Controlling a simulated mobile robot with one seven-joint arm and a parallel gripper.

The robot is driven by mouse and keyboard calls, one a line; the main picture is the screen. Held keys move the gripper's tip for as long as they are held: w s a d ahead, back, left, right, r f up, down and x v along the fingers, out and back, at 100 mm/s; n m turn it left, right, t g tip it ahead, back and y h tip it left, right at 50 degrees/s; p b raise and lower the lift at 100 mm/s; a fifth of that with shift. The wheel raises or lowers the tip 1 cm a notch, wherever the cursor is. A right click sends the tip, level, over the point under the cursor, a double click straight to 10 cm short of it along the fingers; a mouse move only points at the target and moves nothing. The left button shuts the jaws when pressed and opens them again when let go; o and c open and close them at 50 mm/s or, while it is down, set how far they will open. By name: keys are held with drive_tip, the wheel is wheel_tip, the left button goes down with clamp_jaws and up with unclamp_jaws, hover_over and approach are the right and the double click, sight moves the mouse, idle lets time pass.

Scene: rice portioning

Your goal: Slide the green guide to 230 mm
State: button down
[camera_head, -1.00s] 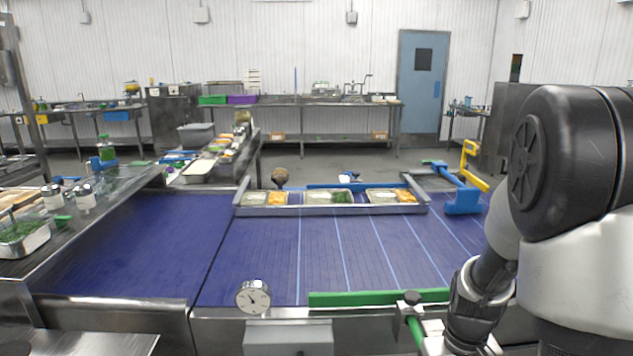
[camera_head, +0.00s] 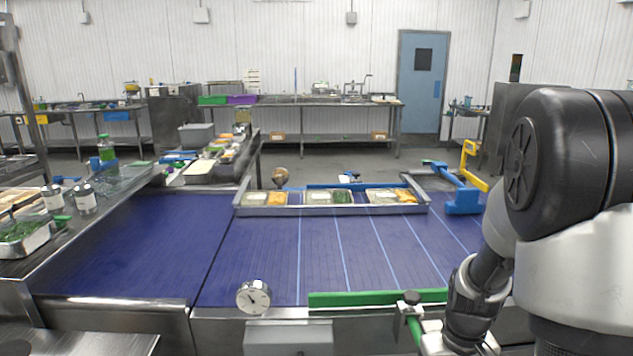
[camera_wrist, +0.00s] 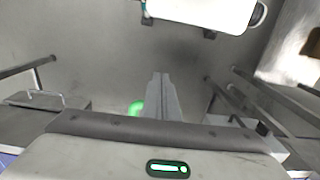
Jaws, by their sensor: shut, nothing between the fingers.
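The green guide (camera_head: 375,297) is a long bar along the front edge of the blue conveyor belt in the head view. A black knob (camera_head: 410,298) and a green rod (camera_head: 415,328) sit at its right part, close to the left of my wrist. My gripper (camera_wrist: 159,76) shows in the wrist view with its fingers together and nothing between them. A green rounded end (camera_wrist: 136,108) shows just left of the fingers. The fingertips are hidden in the head view. I cannot tell whether they touch the guide, and no millimetre scale is readable.
A metal tray frame (camera_head: 333,211) with several food trays lies across the belt's far part. A round dial (camera_head: 254,297) stands at the front edge above a grey box (camera_head: 288,338). A blue and yellow bracket (camera_head: 462,200) stands at the far right. The belt's middle is clear.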

drive_tip(key=shift+w, duration=1.7)
idle(1.1)
drive_tip(key=s+r+p, duration=0.3)
drive_tip(key=r+p, duration=0.3)
drive_tip(key=r, duration=0.2)
idle(0.9)
drive_tip(key=s+a+r+t+p, duration=0.2)
drive_tip(key=s+a+r, duration=0.1)
drive_tip(key=r, duration=0.6)
drive_tip(key=s+a+r+t+p, duration=0.1)
drive_tip(key=s+a+r, duration=0.3)
drive_tip(key=r, duration=0.5)
drive_tip(key=s+a+r+t+p, duration=0.2)
drive_tip(key=s+a+r+p, duration=0.1)
drive_tip(key=r, duration=0.6)
drive_tip(key=shift+s+a+r+t, duration=0.25)
drive_tip(key=shift+s+a+t, duration=0.1)
drive_tip(key=shift+s, duration=0.3)
